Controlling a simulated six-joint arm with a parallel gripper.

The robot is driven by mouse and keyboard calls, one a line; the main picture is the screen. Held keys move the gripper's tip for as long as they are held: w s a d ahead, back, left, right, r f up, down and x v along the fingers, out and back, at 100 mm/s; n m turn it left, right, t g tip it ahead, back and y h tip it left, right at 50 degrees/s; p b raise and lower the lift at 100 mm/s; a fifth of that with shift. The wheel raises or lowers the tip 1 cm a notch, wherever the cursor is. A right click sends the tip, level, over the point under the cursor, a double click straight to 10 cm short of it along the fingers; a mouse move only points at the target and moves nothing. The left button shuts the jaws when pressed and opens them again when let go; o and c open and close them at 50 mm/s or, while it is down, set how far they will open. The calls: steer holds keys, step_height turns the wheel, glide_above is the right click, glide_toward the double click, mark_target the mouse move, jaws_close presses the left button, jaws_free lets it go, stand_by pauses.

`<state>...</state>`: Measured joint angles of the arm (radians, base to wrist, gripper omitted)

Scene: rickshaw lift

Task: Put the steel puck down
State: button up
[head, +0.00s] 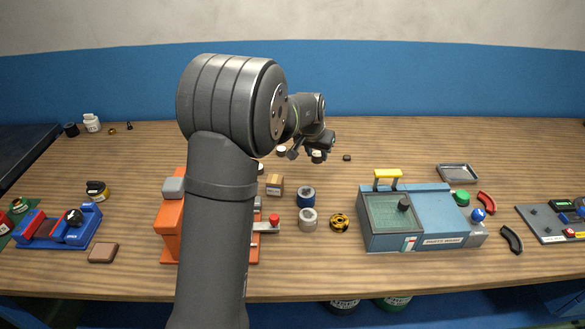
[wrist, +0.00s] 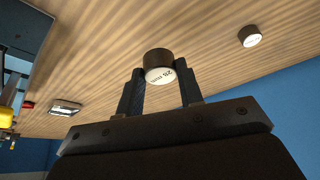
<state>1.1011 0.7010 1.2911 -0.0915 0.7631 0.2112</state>
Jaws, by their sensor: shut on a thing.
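The steel puck (wrist: 158,65) is a short dark cylinder with a white end face marked "28 mm". In the wrist view it sits between the tips of my gripper (wrist: 160,82), which is shut on it. In the head view my gripper (head: 315,149) is over the back middle of the table, and the puck (head: 317,157) shows small just below it. I cannot tell whether the puck touches the wood or hangs a little above it.
Another dark puck with a white face (wrist: 250,37) stands apart on the table. A small dark disc (head: 347,158) lies right of my gripper. The blue parts washer (head: 432,215) and a metal tray (head: 458,173) are further right. Bare wood surrounds the gripper's right side.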

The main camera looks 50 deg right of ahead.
steer(key=w+f, duration=0.2)
steer(key=w, duration=0.1)
steer(key=w+f, duration=0.2)
steer(key=w, duration=0.1)
steer(key=w+f, duration=0.2)
steer(key=w, duration=0.1)
steer(key=shift+w+a, duration=0.25)
steer(key=shift+w, duration=0.15)
steer(key=shift+f, duration=1.9)
steer(key=shift+f, duration=0.15)
steer(key=o, duration=1.1)
steer(key=shift+c, duration=0.2)
steer(key=v, duration=1.2)
